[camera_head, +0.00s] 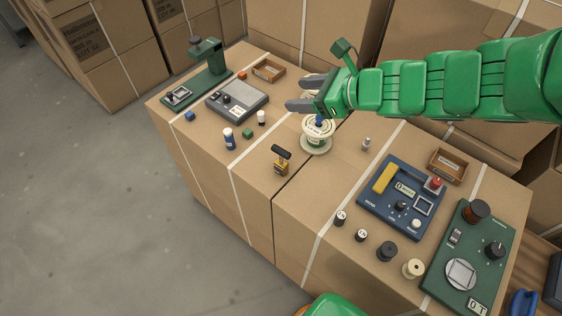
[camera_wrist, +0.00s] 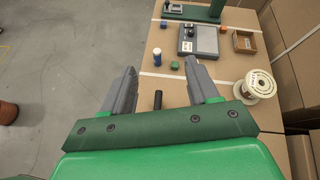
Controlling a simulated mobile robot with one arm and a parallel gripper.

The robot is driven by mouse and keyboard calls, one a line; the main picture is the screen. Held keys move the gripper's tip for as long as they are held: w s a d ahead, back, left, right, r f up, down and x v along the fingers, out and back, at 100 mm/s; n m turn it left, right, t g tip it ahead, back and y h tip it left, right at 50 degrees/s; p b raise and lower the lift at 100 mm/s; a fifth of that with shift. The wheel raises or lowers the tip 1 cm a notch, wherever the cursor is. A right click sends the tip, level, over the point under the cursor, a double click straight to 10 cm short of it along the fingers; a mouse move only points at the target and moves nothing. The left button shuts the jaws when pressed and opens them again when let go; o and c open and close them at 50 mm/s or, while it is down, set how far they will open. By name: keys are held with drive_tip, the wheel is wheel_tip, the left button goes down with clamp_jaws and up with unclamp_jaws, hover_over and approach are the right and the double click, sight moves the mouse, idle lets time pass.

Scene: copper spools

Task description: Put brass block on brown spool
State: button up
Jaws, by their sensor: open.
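A brass-coloured block (camera_head: 281,169) with a black T-shaped handle stands near the front edge of the carton top in the head view. The black handle shows between my fingers in the wrist view (camera_wrist: 158,99); the block's body is hard to make out there. A round, dark brown spool-like piece (camera_head: 476,209) sits at the back of the green instrument at right; I cannot tell for sure that it is a spool. My gripper (camera_head: 295,93) is open and empty, above the carton top. It also shows in the wrist view (camera_wrist: 160,68), with its fingers apart.
A large cream spool (camera_head: 317,142) stands below my gripper, with something blue at its top. A blue instrument (camera_head: 402,197) and several small spools fill the right.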

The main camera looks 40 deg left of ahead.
drive_tip(key=shift+d+r+m+g, duration=0.5)
drive_tip(key=shift+d+r+m, duration=0.1)
drive_tip(key=shift+d+r, duration=0.4)
approach(283, 160)
drive_tip(key=shift+s+a+f+y, duration=0.2)
drive_tip(key=shift+s+a+f, duration=0.05)
drive_tip(key=shift+a+f, duration=0.3)
drive_tip(key=shift+s+a+f+y, duration=0.2)
drive_tip(key=shift+s+a+f, duration=0.05)
drive_tip(key=shift+a+f, duration=0.3)
drive_tip(key=shift+x, duration=1.05)
drive_tip(key=shift+w+x, duration=0.15)
drive_tip(key=shift+x, duration=0.8)
drive_tip(key=shift+w+x, duration=0.2)
drive_tip(key=shift+x, duration=1.8)
clamp_jaws()
